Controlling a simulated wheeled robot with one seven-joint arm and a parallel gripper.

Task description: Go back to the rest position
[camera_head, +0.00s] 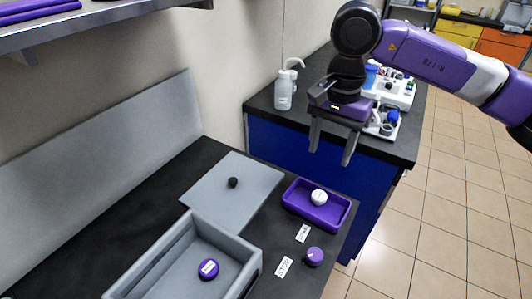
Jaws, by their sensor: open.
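My gripper (331,145) hangs from my purple and black arm at the upper middle right, with its two grey fingers pointing down and spread apart. Nothing shows between the fingers. It is in the air, in front of the blue cabinet in the picture and apart from the things on the near bench.
The dark near bench (120,205) bears a grey plate (225,197) with a black knob, a grey box (168,250) holding a purple round piece (208,268), a purple tray (335,217) with a white piece (319,197), and a purple knob (314,256). A shelf (90,27) overhangs upper left.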

